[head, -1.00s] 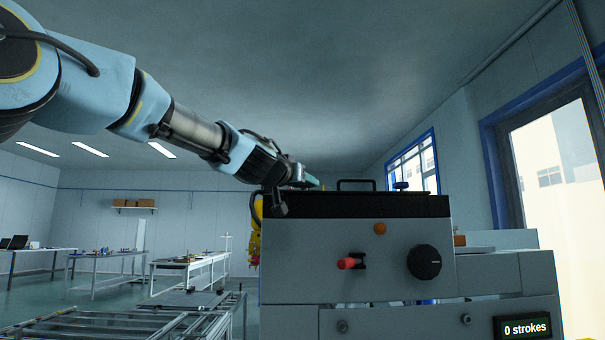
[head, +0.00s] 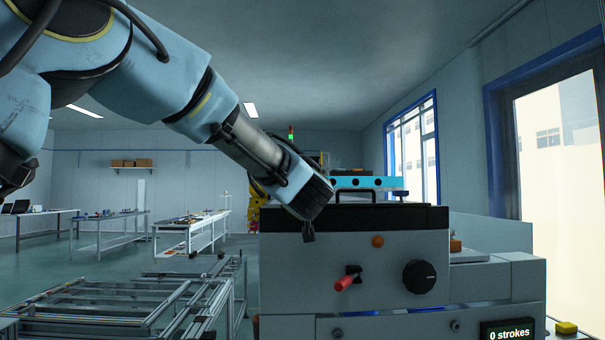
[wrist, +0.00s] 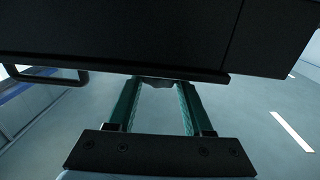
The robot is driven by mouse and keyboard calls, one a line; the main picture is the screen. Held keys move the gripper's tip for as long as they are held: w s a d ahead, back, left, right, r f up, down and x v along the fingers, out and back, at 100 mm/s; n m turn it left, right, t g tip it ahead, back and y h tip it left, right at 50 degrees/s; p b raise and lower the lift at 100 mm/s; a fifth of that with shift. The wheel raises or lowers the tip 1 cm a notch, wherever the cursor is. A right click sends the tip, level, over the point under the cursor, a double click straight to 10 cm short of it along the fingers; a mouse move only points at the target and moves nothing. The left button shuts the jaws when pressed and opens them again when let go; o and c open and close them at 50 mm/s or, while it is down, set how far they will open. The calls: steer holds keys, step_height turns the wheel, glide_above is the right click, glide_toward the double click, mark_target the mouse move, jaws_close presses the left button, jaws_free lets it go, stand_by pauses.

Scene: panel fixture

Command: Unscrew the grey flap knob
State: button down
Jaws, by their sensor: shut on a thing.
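In the wrist view, my gripper (wrist: 158,87) has its two green fingers reaching up to the edge of a dark panel (wrist: 110,40). The fingertips are shut on a small grey piece, the grey flap knob (wrist: 157,82), of which only a little shows at the panel's edge. In the head view, the end of my arm is at the left end of the black top (head: 400,215) of the grey box. My fingers and the grey knob cannot be made out there, so the knob's thread is hidden.
The box front (head: 290,270) carries a red-tipped lever (head: 345,283), a black round knob (head: 419,277) and an orange button (head: 377,241). A black handle (wrist: 45,75) stands close to my fingers. A display (head: 507,331) reads "0 strokes". Metal frames (head: 150,300) lie left.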

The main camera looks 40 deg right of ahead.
steer(key=shift+s+d+n+t+y+p, duration=0.15)
steer(key=shift+n+t+y+p, duration=0.65)
steer(key=shift+y+p, duration=0.4)
steer(key=shift+d+n+t+y+p, duration=0.1)
steer(key=shift+n+t+y+p, duration=0.75)
steer(key=shift+p, duration=0.5)
steer(key=shift+y, duration=0.25)
steer(key=shift+c, duration=1.5)
jaws_free()
steer(key=shift+s, duration=0.1)
steer(key=b+v, duration=0.4)
steer(key=v, duration=0.6)
steer(key=shift+s+a, duration=0.2)
steer(key=shift+s, duration=0.05)
